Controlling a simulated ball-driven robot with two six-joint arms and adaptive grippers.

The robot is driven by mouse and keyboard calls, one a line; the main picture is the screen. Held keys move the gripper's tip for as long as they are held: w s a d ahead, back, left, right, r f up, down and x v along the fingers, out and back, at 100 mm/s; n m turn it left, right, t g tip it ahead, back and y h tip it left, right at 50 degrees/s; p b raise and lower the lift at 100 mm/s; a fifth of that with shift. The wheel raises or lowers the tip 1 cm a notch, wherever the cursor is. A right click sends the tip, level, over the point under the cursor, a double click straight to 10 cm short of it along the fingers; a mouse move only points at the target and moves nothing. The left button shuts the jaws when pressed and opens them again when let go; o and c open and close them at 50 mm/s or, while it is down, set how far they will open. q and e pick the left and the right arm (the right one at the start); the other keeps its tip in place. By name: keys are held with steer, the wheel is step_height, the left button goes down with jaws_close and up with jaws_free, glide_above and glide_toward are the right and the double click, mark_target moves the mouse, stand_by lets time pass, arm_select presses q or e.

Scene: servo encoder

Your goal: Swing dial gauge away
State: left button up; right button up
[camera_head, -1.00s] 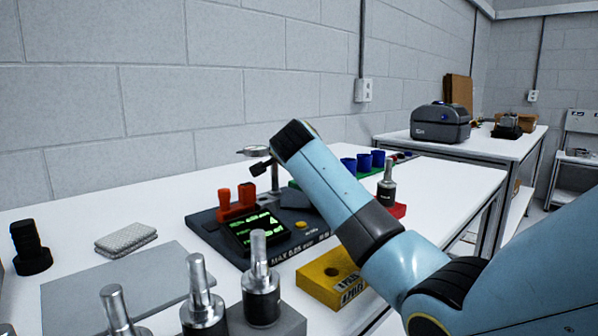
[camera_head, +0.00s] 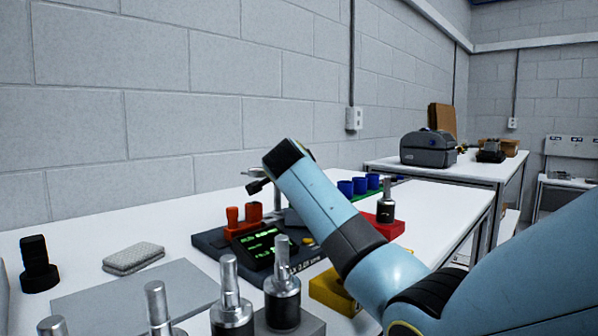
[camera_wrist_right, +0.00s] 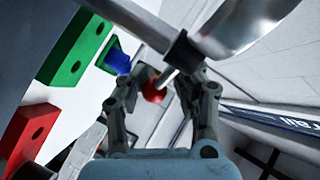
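The dial gauge (camera_head: 256,171) is a small silver disc on a post at the back of the dark test fixture (camera_head: 215,240); my right arm partly hides it. In the right wrist view the gauge (camera_wrist_right: 235,25) is a large shiny round body at the top, with a dark collar and a thin stem pointing between my fingers. My right gripper (camera_wrist_right: 165,88) is open, its two fingers apart on either side of the stem. A red ball (camera_wrist_right: 153,92) shows between them; I cannot tell whether it belongs to the gauge. Contact is unclear. My left gripper is out of view.
Several metal-shafted black encoders (camera_head: 282,290) stand in front of the fixture. A grey mat (camera_head: 135,296), sponge (camera_head: 133,258) and black knob (camera_head: 38,262) are at left.

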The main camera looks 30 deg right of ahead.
steer(key=o, duration=0.3)
steer(key=shift+d, duration=0.25)
steer(key=shift+s, duration=0.15)
steer(key=v, duration=0.7)
steer(key=shift+a, duration=0.2)
steer(key=shift+s+f, duration=0.1)
